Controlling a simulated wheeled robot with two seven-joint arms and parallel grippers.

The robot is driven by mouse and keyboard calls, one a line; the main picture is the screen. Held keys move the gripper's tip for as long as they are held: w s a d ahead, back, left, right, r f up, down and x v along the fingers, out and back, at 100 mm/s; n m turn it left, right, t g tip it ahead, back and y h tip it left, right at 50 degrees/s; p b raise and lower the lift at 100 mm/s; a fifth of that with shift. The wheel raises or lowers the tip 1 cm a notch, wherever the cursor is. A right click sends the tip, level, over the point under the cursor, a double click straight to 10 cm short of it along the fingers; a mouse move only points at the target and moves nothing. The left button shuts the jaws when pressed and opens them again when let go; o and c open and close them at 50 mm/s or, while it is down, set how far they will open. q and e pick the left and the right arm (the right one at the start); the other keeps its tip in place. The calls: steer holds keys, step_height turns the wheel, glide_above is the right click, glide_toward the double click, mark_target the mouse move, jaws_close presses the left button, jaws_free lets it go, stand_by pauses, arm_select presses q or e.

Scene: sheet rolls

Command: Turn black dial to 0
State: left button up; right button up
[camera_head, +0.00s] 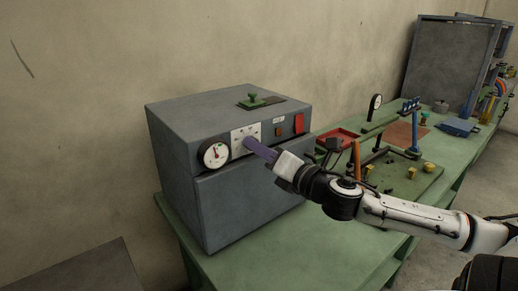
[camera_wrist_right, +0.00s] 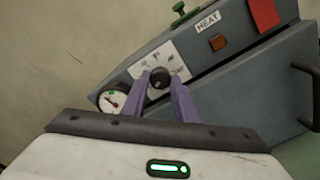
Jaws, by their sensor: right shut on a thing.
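The black dial (camera_wrist_right: 159,78) sits on a white scale plate (camera_wrist_right: 178,58) on the front of a grey oven-like box (camera_head: 230,120). In the head view the dial is hidden behind my right gripper (camera_head: 250,143), and part of the white plate (camera_head: 240,136) shows. My right gripper's purple fingers (camera_wrist_right: 162,88) reach the panel and are shut on the dial, one on each side. The marks on the plate are too small to read, so I cannot tell the dial's setting. My left gripper is not in view.
A round gauge (camera_head: 215,154) sits left of the plate. A red panel (camera_head: 299,123) and a brown square button (camera_wrist_right: 217,43) near a HEAT label are to its right. A green handle (camera_head: 252,98) stands on top. The green bench (camera_head: 250,256) holds other tools at right.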

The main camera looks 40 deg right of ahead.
stand_by(0.6)
steer(key=o, duration=1.1)
steer(key=shift+c, duration=0.2)
steer(key=shift+s, duration=0.15)
steer(key=s+a, duration=0.1)
steer(key=s, duration=0.9)
steer(key=shift+a, duration=0.1)
